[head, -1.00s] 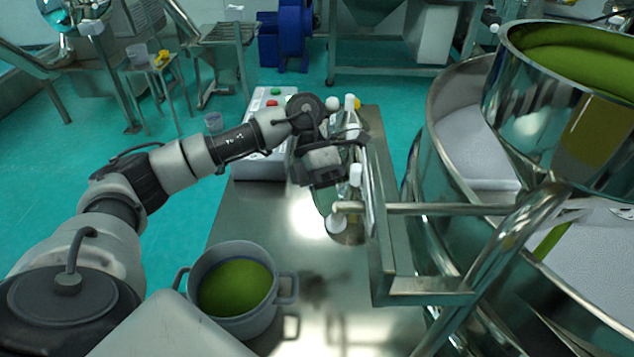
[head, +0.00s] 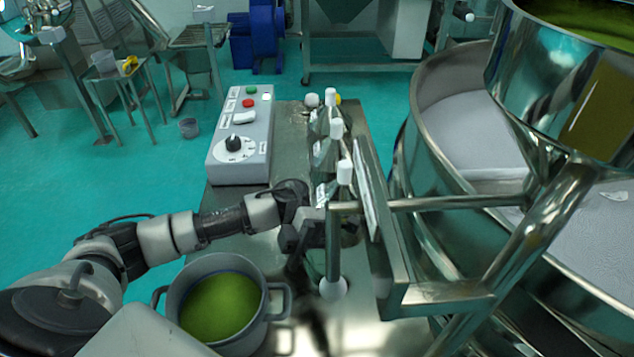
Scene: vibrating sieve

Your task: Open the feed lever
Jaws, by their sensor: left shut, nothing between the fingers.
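A metal rod with a white ball (head: 333,287) at its lower end hangs beside the sieve frame, at the left end of a horizontal metal bar (head: 450,202). It looks like the feed lever. My left gripper (head: 312,240) is just left of this rod, at about its mid-height. It is shut with nothing in it. Its fingertips are dark and partly hidden by its own body and the rod, so I cannot tell whether it touches the rod. My right gripper is not in view.
A grey pot (head: 172,312) of green powder stands at the table's front left. A control box (head: 238,172) with buttons and a dial stands behind my left arm. Several white-capped bottles (head: 337,128) line the metal frame. The round sieve (head: 425,110) and hopper (head: 540,75) fill the right.

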